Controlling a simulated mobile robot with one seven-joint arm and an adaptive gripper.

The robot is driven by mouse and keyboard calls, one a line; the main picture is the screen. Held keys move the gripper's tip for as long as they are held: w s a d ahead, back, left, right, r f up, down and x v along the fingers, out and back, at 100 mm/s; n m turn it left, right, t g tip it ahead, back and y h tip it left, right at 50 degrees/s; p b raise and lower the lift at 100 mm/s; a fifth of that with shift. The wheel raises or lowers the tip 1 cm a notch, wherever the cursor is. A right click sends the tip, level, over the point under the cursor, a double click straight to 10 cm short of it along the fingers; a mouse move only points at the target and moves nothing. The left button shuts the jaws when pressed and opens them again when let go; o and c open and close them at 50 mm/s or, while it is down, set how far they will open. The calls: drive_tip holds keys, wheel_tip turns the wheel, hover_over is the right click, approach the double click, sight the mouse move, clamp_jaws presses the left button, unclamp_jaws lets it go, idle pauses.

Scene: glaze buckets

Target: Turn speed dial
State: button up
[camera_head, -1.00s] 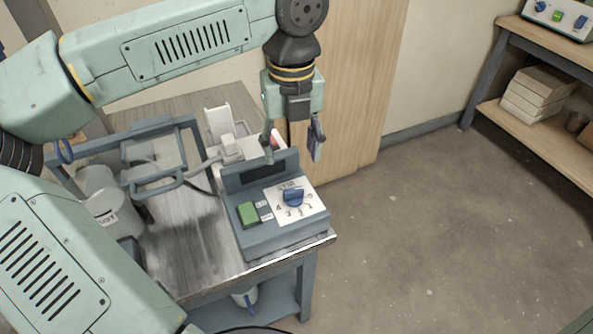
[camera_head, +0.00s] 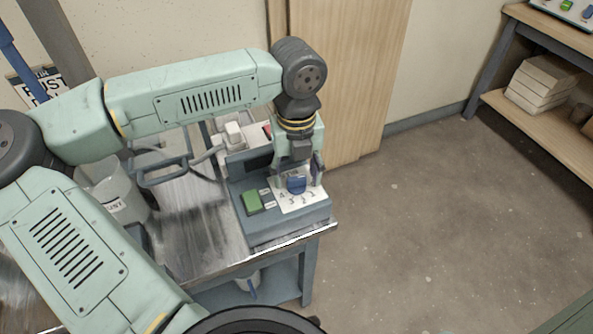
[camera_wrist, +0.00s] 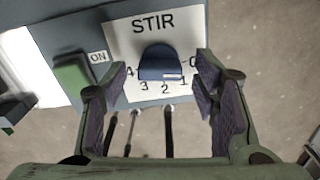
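The speed dial is a blue knob (camera_head: 296,184) on a white plate marked STIR with numbers around it, on the grey control box (camera_head: 262,228). In the wrist view the blue knob (camera_wrist: 160,64) lies between my two open fingers, with a gap on each side. My gripper (camera_head: 297,172) points down just above and behind the knob in the head view. It is open and holds nothing; it also shows in the wrist view (camera_wrist: 158,112). Whether a finger touches the plate, I cannot tell.
A green button (camera_head: 252,202), labelled ON in the wrist view, sits left of the dial. A grey frame (camera_head: 165,177) and a pale bucket (camera_head: 112,190) stand on the table's left. A wooden panel (camera_head: 345,70) rises behind.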

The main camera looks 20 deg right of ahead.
drive_tip(key=c, duration=1.1)
